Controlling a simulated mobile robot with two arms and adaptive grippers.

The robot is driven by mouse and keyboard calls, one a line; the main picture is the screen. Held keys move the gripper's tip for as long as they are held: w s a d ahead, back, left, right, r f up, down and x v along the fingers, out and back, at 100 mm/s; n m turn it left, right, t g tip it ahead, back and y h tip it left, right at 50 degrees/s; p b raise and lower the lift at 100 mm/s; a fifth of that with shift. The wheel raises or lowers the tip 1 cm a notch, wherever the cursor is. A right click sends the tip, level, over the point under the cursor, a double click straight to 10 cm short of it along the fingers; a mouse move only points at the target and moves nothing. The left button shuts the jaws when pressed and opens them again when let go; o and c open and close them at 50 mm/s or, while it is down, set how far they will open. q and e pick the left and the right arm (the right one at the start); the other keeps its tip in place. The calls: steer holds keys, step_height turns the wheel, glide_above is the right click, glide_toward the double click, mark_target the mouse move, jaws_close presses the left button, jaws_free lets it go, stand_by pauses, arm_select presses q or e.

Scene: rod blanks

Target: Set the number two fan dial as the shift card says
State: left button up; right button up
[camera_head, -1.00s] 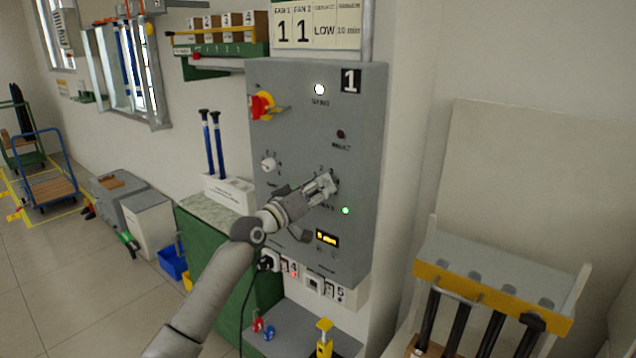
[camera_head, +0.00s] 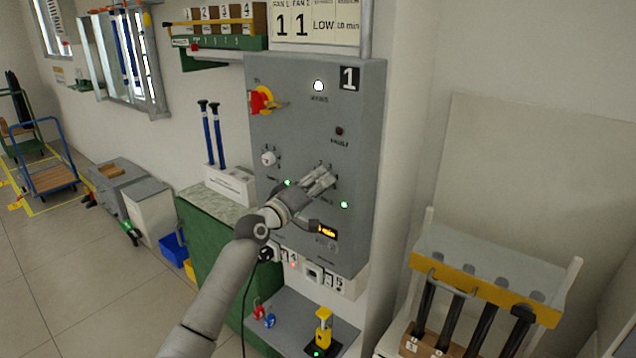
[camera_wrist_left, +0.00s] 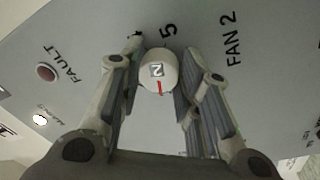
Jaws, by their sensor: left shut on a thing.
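The number two fan dial (camera_wrist_left: 158,72) is a round white knob with a 2 and a red line on its face, on the grey panel (camera_head: 357,130). The red line points towards the bottom of the left wrist view; which panel mark it meets is unclear. My left gripper (camera_head: 325,177) is at the dial, its fingers (camera_wrist_left: 157,85) on both sides, shut on it. In the head view the gripper mostly hides the dial. The shift card (camera_head: 316,24), above the panel, reads FAN 1 1, FAN 2 1, LOW, 10 min. My right gripper is not in view.
The other fan dial (camera_head: 268,158) is left of my gripper. A red and yellow switch (camera_head: 262,100) sits at upper left on the panel. A rack with dark rods (camera_head: 480,300) stands at right.

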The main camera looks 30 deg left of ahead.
arm_select(q)
steer(key=o, duration=1)
steer(key=shift+s, duration=0.1)
steer(key=s+f, duration=0.1)
steer(key=s, duration=1)
steer(key=shift+s+a, duration=0.4)
